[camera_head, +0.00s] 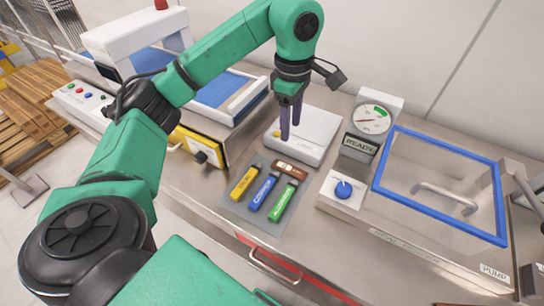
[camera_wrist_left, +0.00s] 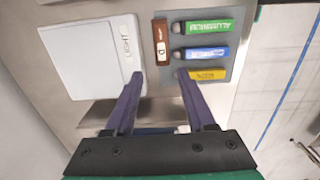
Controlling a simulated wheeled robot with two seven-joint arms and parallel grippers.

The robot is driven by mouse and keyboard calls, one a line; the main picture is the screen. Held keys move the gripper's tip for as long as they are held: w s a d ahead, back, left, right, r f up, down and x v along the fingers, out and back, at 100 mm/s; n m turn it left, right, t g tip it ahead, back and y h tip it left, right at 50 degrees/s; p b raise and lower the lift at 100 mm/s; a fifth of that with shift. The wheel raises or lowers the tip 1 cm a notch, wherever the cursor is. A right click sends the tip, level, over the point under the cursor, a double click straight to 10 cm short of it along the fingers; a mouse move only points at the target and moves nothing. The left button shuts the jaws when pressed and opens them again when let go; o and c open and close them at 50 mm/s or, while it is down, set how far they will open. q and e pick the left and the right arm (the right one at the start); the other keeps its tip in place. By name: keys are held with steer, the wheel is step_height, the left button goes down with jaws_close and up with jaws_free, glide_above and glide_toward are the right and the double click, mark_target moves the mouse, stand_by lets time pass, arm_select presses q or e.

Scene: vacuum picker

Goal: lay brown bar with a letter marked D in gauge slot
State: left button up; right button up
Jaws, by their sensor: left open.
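The brown bar (camera_head: 291,169) lies crosswise at the back of a grey mat (camera_head: 234,206). In the left wrist view the brown bar (camera_wrist_left: 161,50) shows a pale patch with a dark letter that looks like D. My left gripper (camera_head: 290,131) is open and empty, with its fingers pointing down above the white box behind the bar. In the left wrist view its fingertips (camera_wrist_left: 160,74) appear just below the bar's near end, apart from it. A round gauge (camera_head: 373,118) stands on a READY housing; I cannot make out a gauge slot. My right gripper is out of view.
A yellow bar (camera_head: 244,184), a blue bar (camera_head: 264,191) and a green bar (camera_head: 283,202) share the mat. A flat white box (camera_head: 323,128) labelled LIGHT stands behind. A blue knob (camera_head: 343,189) and a blue-framed clear lid (camera_head: 378,183) are at right.

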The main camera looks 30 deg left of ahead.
mark_target(288, 167)
arm_select(q)
steer(key=f+p, duration=0.1)
steer(key=f, duration=0.3)
steer(key=f+p, duration=0.1)
steer(key=f, duration=0.4)
steer(key=f+p, duration=0.1)
steer(key=f, duration=0.3)
steer(key=shift+d+f+p, duration=0.25)
steer(key=shift+p, duration=0.15)
steer(key=shift+f, duration=0.4)
jaws_close()
